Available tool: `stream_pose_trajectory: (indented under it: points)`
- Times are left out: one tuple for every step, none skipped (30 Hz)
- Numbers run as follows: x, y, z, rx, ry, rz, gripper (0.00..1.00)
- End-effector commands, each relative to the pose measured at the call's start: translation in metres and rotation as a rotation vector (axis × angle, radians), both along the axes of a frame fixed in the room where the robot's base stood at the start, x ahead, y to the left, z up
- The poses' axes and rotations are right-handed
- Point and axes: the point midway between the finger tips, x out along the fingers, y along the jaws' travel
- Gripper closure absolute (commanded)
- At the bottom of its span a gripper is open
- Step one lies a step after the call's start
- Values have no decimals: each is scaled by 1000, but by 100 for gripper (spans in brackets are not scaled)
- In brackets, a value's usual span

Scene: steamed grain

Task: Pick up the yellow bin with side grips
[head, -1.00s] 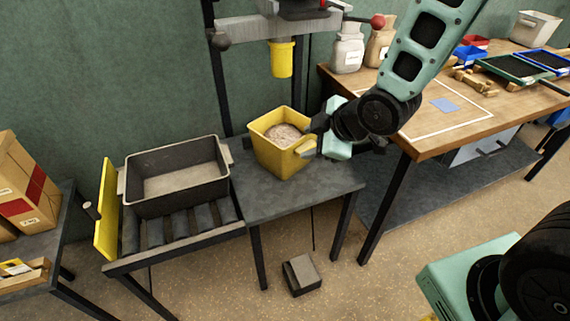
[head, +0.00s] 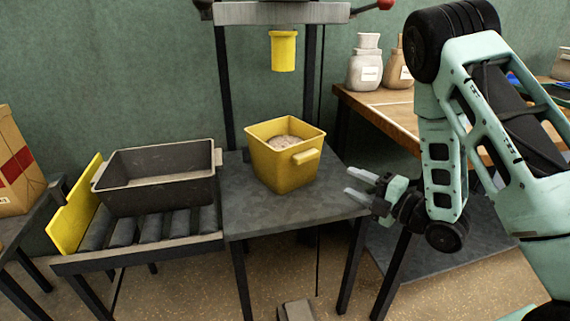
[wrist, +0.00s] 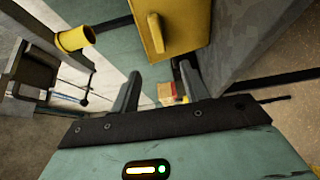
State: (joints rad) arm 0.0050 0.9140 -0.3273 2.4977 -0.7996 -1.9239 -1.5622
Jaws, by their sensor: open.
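The yellow bin (head: 273,168) stands upright on the grey table and holds pale grain. One side grip (head: 306,157) juts from the wall nearest my arm. My gripper (head: 357,183) is open and empty, to the right of the bin and apart from it, near the table's right edge. In the wrist view the bin (wrist: 187,25) is at the top with its grip (wrist: 155,32) showing, beyond the open fingers (wrist: 160,95). The bin's far grip is hidden.
A yellow spout (head: 283,51) hangs above and behind the bin. A dark tub (head: 157,177) sits on rollers to the left, beside a yellow plate (head: 75,210). A wooden workbench (head: 395,110) with sacks stands at the back right. The grey tabletop (head: 270,222) in front of the bin is clear.

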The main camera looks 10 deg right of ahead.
Motion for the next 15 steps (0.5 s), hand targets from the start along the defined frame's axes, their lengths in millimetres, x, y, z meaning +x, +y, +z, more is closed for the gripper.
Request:
stream_pose_trajectory:
  points:
    - [10, 7, 1, 0, -5, 6, 55]
    - [15, 11, 2, 0, -5, 5, 55]
    - [23, 15, 2, 0, -4, 4, 55]
    - [28, 19, 2, 0, -4, 4, 55]
    - [33, 22, 1, 0, -4, 5, 55]
    - [40, 26, 2, 1, -4, 4, 55]
    - [46, 30, 2, 1, -4, 4, 55]
    - [51, 33, 1, 0, -4, 3, 55]
    - [57, 37, 1, 1, -3, 4, 55]
    - [62, 40, 1, 2, -3, 3, 55]
    - [66, 42, 1, 1, -2, 2, 55]
    - [71, 45, 1, 1, -2, 3, 55]
    - [74, 47, 1, 1, -1, 2, 55]
    - [76, 48, 1, 1, -1, 1, 55]
    - [79, 50, 1, 1, 0, 0, 55]
